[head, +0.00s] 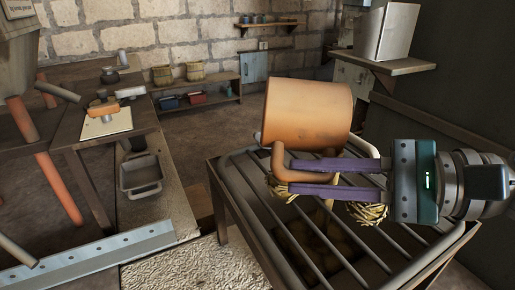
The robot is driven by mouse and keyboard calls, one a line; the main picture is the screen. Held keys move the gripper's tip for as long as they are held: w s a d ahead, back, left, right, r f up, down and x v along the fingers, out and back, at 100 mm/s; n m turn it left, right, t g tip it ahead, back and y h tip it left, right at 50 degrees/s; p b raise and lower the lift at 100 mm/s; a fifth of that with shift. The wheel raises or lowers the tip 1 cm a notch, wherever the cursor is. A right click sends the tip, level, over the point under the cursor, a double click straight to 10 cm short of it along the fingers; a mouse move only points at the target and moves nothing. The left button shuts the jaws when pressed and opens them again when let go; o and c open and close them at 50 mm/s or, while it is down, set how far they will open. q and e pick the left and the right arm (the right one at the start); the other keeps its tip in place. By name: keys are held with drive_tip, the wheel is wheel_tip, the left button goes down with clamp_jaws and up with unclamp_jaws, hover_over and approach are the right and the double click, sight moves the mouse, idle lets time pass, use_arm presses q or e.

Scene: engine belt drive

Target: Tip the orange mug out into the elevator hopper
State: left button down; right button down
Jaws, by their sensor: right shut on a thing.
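The orange mug (308,112) is held over the far part of the elevator hopper (228,192). It is strongly tilted, with its curved side toward me and its handle (283,158) low. I cannot see its mouth or whether anything is inside. My right gripper (282,176) comes in from the right, with its two purple fingers shut on the handle. The hopper is a dark metal frame with slanting bars across its top. Straw-coloured clumps (367,213) lie at the bars below the fingers, and brownish lumps show dimly beneath. My left gripper is not in view.
A wooden table (72,128) at left holds a pale board (107,123) with an orange item on it. A grey bin (141,175) stands left of the hopper. A wall shelf (402,66) is behind at right. Open floor lies between the table and hopper.

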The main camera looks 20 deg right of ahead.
drive_tip(key=shift+r, duration=0.25)
